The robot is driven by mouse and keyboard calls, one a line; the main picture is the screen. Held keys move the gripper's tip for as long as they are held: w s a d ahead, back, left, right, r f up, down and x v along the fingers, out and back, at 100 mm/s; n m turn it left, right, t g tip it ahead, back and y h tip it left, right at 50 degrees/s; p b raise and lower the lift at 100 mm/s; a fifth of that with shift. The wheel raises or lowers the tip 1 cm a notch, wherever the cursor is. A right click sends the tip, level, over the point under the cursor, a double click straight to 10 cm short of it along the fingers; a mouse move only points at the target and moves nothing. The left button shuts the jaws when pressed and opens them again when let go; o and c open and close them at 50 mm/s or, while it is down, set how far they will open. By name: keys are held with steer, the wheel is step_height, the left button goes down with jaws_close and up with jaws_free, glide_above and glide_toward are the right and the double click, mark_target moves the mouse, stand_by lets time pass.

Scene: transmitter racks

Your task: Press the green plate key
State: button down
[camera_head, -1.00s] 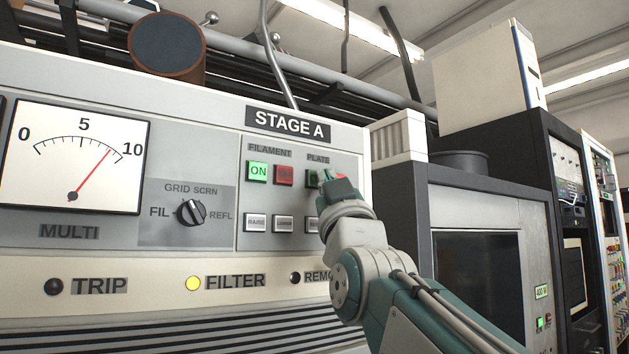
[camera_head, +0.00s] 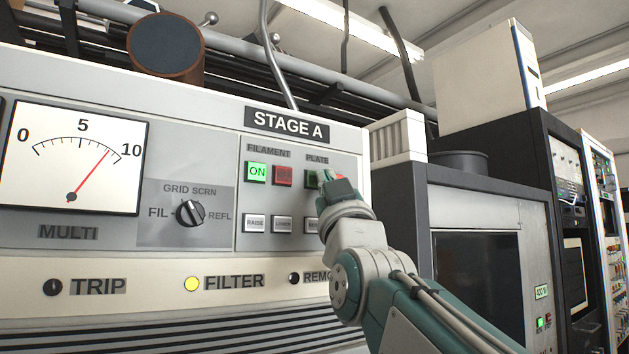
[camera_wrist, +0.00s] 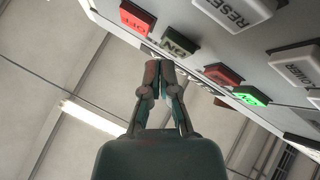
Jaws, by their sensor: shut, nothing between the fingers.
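The green plate key (camera_head: 312,178) is unlit and dark green under the PLATE label, partly covered by my gripper in the head view. In the wrist view the green key (camera_wrist: 180,43) is just beyond my fingertips, beside the red plate key (camera_wrist: 138,18). My gripper (camera_head: 326,178) is shut and empty, with its tips in front of the plate keys. In the wrist view the shut fingers (camera_wrist: 159,66) point at the panel near the green key's edge. I cannot tell whether they touch it.
The lit green filament ON key (camera_head: 257,172) and the red filament key (camera_head: 284,175) are left of the plate keys. Grey keys, including RAISE (camera_head: 254,223), sit below. The selector knob (camera_head: 190,213) is farther left. A dark cabinet (camera_head: 400,205) stands to the right.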

steer(key=shift+w, duration=0.1)
stand_by(0.3)
steer(key=shift+w+a+r, duration=0.1)
steer(key=shift+w+a, duration=0.05)
steer(key=shift+w, duration=0.05)
steer(key=shift+w+a, duration=0.2)
steer(key=shift+w, duration=0.15)
stand_by(0.8)
steer(key=shift+s+d, duration=0.45)
steer(key=shift+s, duration=0.2)
steer(key=shift+s+d, duration=0.7)
steer(key=shift+s, duration=0.35)
steer(key=shift+s+d, duration=0.7)
steer(key=shift+s, duration=0.35)
